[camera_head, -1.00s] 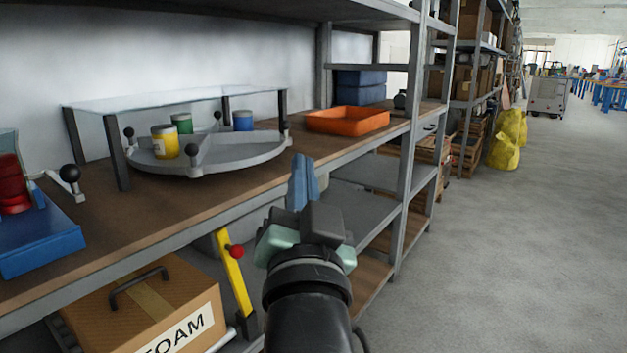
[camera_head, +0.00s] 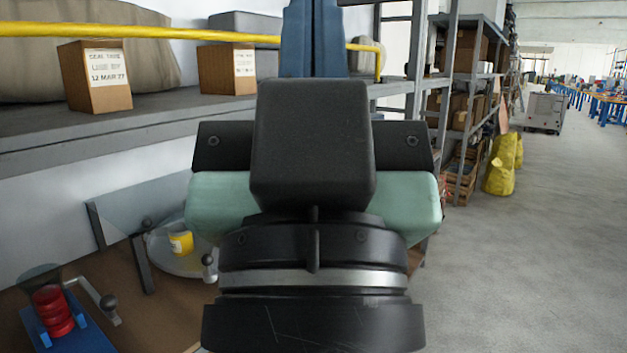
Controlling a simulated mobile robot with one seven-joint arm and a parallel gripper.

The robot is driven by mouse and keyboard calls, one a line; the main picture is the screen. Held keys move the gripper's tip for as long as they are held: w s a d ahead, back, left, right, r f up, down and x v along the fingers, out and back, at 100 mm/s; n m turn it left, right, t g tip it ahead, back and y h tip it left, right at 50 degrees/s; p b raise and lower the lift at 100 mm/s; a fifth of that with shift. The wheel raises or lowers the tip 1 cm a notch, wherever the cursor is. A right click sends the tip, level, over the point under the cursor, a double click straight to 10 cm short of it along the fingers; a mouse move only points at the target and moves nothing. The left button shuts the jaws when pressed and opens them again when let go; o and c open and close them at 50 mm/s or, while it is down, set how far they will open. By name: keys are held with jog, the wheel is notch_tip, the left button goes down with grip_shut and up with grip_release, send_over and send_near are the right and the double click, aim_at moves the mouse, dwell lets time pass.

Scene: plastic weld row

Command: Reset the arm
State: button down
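My gripper (camera_head: 314,35) is raised large and close in the middle of the view, pointing up. Its two blue fingers stand side by side against each other at the top edge, so it looks shut. I see nothing held between them, but the tips are cut off by the frame. The black and pale green hand and black wrist below hide much of the lower shelf behind.
An upper shelf (camera_head: 150,125) with a yellow rail (camera_head: 200,34) and two labelled cartons (camera_head: 95,80) is at left. Below are a glass-topped turntable with a yellow tin (camera_head: 181,243) and a blue stand with red discs (camera_head: 52,312).

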notch_tip(320, 180, up, 16)
jog(key=p, duration=1.4)
jog(key=shift+r, duration=0.25)
jog(key=c, duration=1.5)
grip_release()
jog(key=shift+c, duration=0.2)
